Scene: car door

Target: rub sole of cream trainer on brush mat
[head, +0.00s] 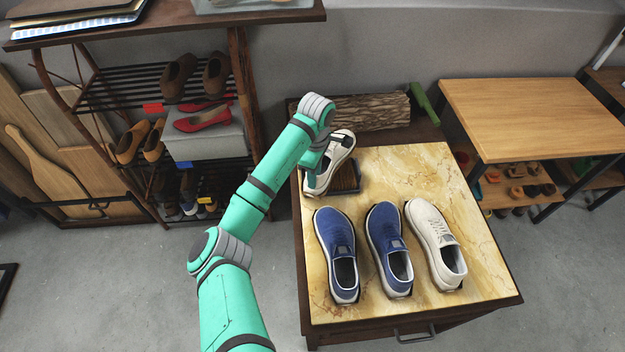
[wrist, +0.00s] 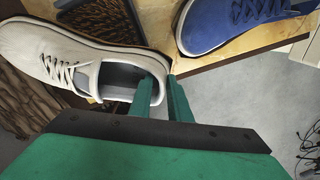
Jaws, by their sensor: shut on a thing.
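A cream trainer (head: 321,178) is held over the brush mat (head: 346,177) at the back left of the marble-topped table. It also shows in the wrist view (wrist: 105,50), with its toe to the left. My gripper (wrist: 160,92) is shut on the trainer's collar near the heel, one finger inside the opening. Dark bristles of the mat show just beyond the shoe in the wrist view (wrist: 104,20). The sole is hidden, so I cannot tell whether it touches the bristles.
Two blue trainers (head: 336,246) (head: 383,240) and another cream trainer (head: 432,237) stand on the marble top (head: 400,165). A log (head: 370,112) and a green object (head: 424,102) lie behind. A shoe rack (head: 238,143) is left; a wooden table (head: 545,115) is right.

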